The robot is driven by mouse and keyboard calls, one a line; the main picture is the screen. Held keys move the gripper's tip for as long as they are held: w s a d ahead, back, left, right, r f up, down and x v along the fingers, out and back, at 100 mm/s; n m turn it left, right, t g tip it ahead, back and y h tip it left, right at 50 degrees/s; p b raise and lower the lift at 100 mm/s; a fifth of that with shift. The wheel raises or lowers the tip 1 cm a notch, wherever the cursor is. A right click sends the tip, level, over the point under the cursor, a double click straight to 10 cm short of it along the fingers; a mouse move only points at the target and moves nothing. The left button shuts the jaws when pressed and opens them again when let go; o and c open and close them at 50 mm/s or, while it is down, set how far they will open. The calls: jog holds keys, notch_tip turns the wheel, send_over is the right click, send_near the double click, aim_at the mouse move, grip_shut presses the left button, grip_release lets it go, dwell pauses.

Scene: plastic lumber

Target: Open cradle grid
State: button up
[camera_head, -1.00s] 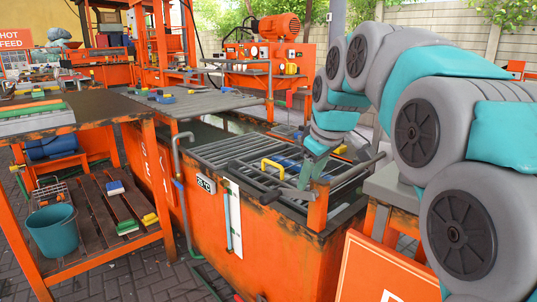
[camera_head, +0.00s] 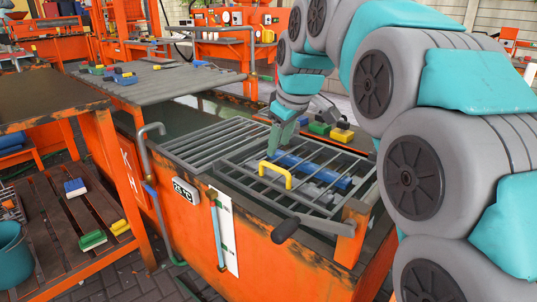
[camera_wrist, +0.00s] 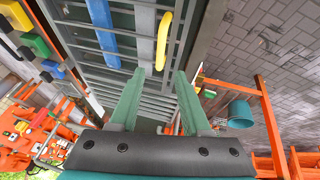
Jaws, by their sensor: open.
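The cradle grid (camera_head: 247,184) is a hinged-looking frame of grey bars. It lies across the top of the orange tank (camera_head: 195,225), with blue and grey bars (camera_head: 312,170) showing through it. Its yellow handle (camera_head: 275,174) stands up from the near left part. My gripper (camera_head: 281,146) is over the grid's far left side, beyond the handle. In the wrist view my gripper (camera_wrist: 160,76) is open with nothing between its two green fingers. The yellow handle (camera_wrist: 163,42) lies ahead of the fingertips there, apart from them.
Fixed slats (camera_head: 210,147) cover the tank left of the grid. Coloured blocks (camera_head: 330,130) sit behind. A slatted shelf (camera_head: 165,82) and wooden table (camera_head: 45,95) stand left.

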aim_at(274, 168)
jog(key=x, duration=0.7)
jog(key=shift+f, duration=0.1)
grip_shut()
dwell(1.3)
